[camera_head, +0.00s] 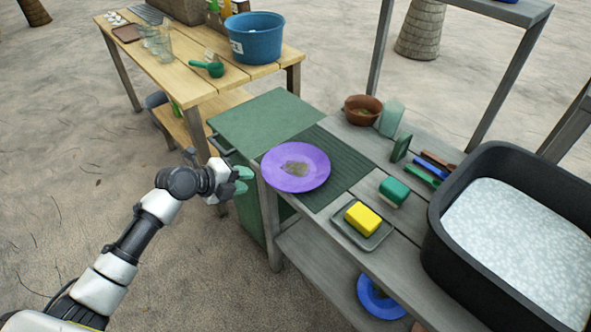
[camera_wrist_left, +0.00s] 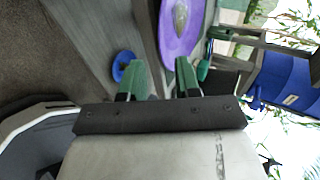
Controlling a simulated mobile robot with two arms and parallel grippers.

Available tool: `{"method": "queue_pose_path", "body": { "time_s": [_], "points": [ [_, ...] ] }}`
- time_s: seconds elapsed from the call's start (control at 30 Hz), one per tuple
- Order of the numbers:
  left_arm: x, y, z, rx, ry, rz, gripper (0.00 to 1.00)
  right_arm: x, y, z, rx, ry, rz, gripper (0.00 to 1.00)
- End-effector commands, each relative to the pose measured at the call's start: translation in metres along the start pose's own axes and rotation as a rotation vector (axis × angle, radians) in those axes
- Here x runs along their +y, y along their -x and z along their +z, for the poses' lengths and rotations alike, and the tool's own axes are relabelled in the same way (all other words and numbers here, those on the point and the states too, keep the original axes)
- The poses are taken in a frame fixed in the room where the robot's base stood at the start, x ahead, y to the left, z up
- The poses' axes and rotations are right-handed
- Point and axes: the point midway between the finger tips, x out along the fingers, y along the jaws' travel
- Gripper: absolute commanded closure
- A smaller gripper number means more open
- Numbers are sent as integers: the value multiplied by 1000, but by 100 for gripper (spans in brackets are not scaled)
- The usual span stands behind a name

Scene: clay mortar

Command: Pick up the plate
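A purple plate (camera_head: 296,166) with a brownish patch in its middle lies on the dark green ribbed mat (camera_head: 345,176), at the near left edge of the grey counter. The plate also shows at the top of the left wrist view (camera_wrist_left: 181,25), beyond the fingertips. My left gripper (camera_head: 243,180) is just left of the plate, apart from it. Its two green fingers stand apart with nothing between them, as the left wrist view (camera_wrist_left: 161,74) shows. My right gripper is in neither view.
A yellow sponge (camera_head: 362,218) in a dish, a green-and-white sponge (camera_head: 394,191), brushes and a black basin (camera_head: 450,215) stand right of the plate. A blue plate (camera_head: 380,301) lies on the lower shelf. A wooden table (camera_head: 185,85) with a blue tub (camera_head: 255,40) stands behind.

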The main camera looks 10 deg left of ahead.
Motion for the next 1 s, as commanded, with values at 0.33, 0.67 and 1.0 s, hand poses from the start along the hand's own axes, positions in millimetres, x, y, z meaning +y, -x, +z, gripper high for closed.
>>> {"method": "queue_pose_path", "body": {
  "time_s": [0.33, 0.67, 1.0],
  "points": [
    [-2, -35, -2, -1, 6, -1, 68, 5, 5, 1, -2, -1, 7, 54],
    [-1, -76, -6, -3, 5, 1, 68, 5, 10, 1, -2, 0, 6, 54],
    [-1, -77, -6, -4, 3, 1, 83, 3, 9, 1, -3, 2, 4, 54]
  ]
}}
